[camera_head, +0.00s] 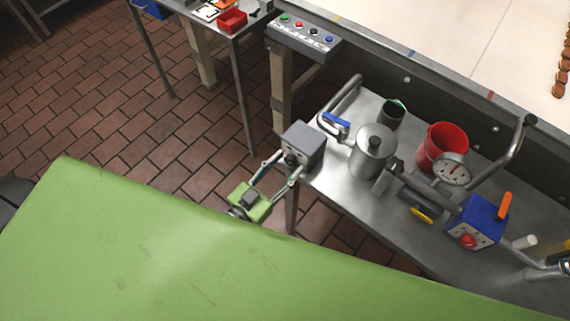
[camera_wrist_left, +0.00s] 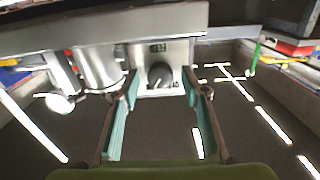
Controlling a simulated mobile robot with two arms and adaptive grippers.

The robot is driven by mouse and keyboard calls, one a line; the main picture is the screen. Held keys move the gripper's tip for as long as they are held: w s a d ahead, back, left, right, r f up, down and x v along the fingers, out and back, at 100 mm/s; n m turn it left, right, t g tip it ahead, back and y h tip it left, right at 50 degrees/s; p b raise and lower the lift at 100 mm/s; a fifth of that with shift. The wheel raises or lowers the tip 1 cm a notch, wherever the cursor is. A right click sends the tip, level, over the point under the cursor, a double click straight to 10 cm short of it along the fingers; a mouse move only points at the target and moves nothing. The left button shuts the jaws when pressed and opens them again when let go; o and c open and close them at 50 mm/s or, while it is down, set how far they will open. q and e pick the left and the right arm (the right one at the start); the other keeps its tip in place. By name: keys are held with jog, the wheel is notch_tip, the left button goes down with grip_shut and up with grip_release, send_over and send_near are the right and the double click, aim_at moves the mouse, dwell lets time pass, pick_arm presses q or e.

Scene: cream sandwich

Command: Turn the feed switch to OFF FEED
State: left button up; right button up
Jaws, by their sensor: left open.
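The feed switch is a dark rotary knob (camera_head: 291,158) on the front of a grey box (camera_head: 304,139) at the left end of the metal bench. In the left wrist view the knob (camera_wrist_left: 159,75) shows straight ahead on the light box face, with a small dark label above it too small to read. My left gripper (camera_head: 287,165) is open, its fingers pointing at the box. In the left wrist view the teal-padded fingers (camera_wrist_left: 160,88) stand on either side of the knob, with nothing held. I cannot tell whether they touch it. My right gripper is not in view.
Behind the box stand a bent metal tube (camera_head: 352,92), a steel canister (camera_head: 372,151) and a red bucket (camera_head: 442,143). A blue box with an orange lever (camera_head: 505,205) is farther right. A button panel (camera_head: 304,36) is above. Open tiled floor (camera_head: 120,110) lies to the left.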

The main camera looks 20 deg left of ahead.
pick_arm(q)
jog(key=c, duration=1)
jog(key=shift+c, duration=0.5)
